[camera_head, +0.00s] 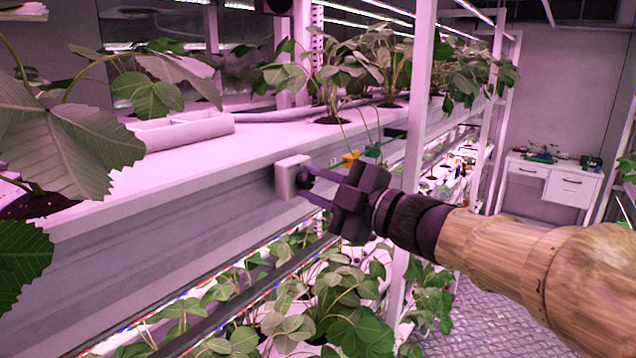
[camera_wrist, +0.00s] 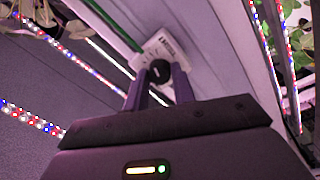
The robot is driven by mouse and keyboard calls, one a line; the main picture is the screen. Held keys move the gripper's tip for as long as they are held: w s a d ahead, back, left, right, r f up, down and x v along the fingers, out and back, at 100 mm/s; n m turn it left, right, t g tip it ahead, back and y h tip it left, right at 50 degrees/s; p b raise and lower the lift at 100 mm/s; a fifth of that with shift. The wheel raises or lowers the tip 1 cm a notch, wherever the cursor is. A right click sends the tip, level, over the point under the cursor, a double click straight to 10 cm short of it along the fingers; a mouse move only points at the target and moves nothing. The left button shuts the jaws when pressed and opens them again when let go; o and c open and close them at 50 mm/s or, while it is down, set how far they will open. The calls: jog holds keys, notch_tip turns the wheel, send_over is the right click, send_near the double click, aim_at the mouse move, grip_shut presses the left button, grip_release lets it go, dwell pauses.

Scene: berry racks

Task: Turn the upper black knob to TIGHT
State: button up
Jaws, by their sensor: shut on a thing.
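The black knob (camera_wrist: 160,71) sits on a small white plate (camera_wrist: 151,52) with dark markings in the wrist view. The markings are too small to read. In the head view the white plate (camera_head: 289,177) is fixed to the front of the upper shelf's side rail, and the knob (camera_head: 305,177) shows only partly beside my gripper. My gripper (camera_head: 311,188) reaches in from the right, with its fingertips at the knob. In the wrist view the two fingers (camera_wrist: 159,82) close on the knob from both sides. The knob's pointer is not clear.
The white upper shelf (camera_head: 200,150) holds leafy plants above the knob. A lower rack of plants (camera_head: 290,320) with light strips runs beneath it. A white upright post (camera_head: 418,100) stands close to my wrist.

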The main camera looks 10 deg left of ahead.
dwell(0.3)
jog(key=o, duration=1)
jog(key=shift+d, duration=0.1)
jog(key=b+v, duration=0.6)
jog(key=v, duration=1.1)
jog(key=shift+d+f, duration=0.1)
